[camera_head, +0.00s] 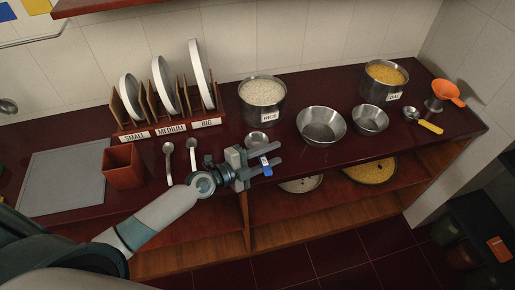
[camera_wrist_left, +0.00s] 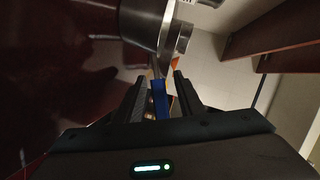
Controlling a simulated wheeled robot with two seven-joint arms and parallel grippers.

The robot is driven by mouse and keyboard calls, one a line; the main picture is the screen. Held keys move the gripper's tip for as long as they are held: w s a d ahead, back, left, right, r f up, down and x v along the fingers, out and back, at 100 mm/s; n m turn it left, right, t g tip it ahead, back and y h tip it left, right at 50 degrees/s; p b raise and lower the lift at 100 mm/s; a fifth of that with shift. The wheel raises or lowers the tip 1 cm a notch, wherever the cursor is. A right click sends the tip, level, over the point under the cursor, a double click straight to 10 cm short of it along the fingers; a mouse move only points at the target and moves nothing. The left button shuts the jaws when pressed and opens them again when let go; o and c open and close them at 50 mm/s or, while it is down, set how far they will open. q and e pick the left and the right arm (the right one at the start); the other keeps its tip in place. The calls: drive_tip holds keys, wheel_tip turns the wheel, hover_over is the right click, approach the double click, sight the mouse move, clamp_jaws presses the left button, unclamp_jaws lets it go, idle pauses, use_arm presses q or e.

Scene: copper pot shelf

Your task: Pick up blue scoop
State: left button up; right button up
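The blue scoop shows in the head view as a blue handle (camera_head: 266,166) at the counter's front edge, with a metal bowl (camera_head: 257,140) just behind my left gripper. My left gripper (camera_head: 277,154) is at the handle, its fingers pointing right. In the left wrist view the blue handle (camera_wrist_left: 159,99) stands between the two fingers of my left gripper (camera_wrist_left: 159,79). The fingers are apart, with a gap on each side of the handle. Part of the scoop is hidden by the gripper. My right gripper is not in view.
A pot of rice (camera_head: 262,98) stands behind the scoop. Two metal bowls (camera_head: 321,126) (camera_head: 370,119) stand to the right. Two metal spoons (camera_head: 168,163) (camera_head: 192,157) lie left of the gripper, near a red box (camera_head: 123,167). A shelf (camera_head: 335,191) with pans runs below the counter.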

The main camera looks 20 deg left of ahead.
use_arm(q)
clamp_jaws()
drive_tip(key=shift+r, duration=0.1)
drive_tip(key=shift+r, duration=0.75)
wheel_tip(320, 180, up, 2)
drive_tip(key=shift+r, duration=0.1)
drive_tip(key=s+d+r, duration=0.5)
drive_tip(key=d+r, duration=0.2)
drive_tip(key=d, duration=0.3)
drive_tip(key=shift+s+b, duration=0.3)
drive_tip(key=shift+b, duration=0.05)
drive_tip(key=shift+d, duration=0.1)
